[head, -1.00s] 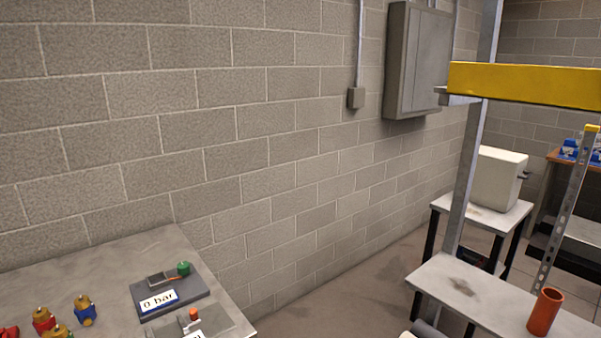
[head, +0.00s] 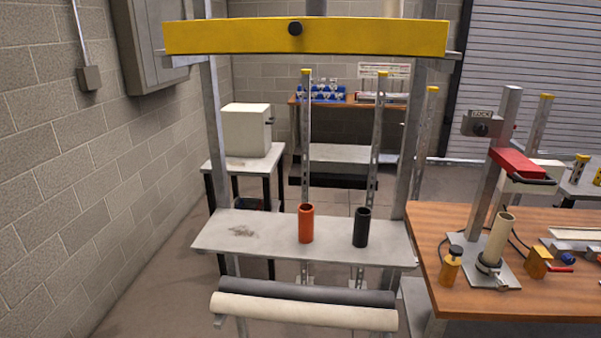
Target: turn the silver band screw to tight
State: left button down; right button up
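A beige upright tube (head: 497,240) stands tilted on a silver base plate (head: 462,258) on the wooden bench at the right. A dark and silver ring (head: 488,264) is around the foot of the tube. It may be the band, but it is too small to tell its screw or how tight it is. Neither of my grippers is in view.
The wooden bench (head: 450,218) also holds a yellow bottle-like item (head: 451,266) and a yellow block (head: 538,263). A red-armed grey post (head: 494,155) rises behind the tube. A grey shelf (head: 275,236) under a yellow beam (head: 350,37) bears an orange cup (head: 306,223) and black cup (head: 361,228).

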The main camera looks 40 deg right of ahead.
aim_at(501, 284)
jog(key=z, duration=2.55)
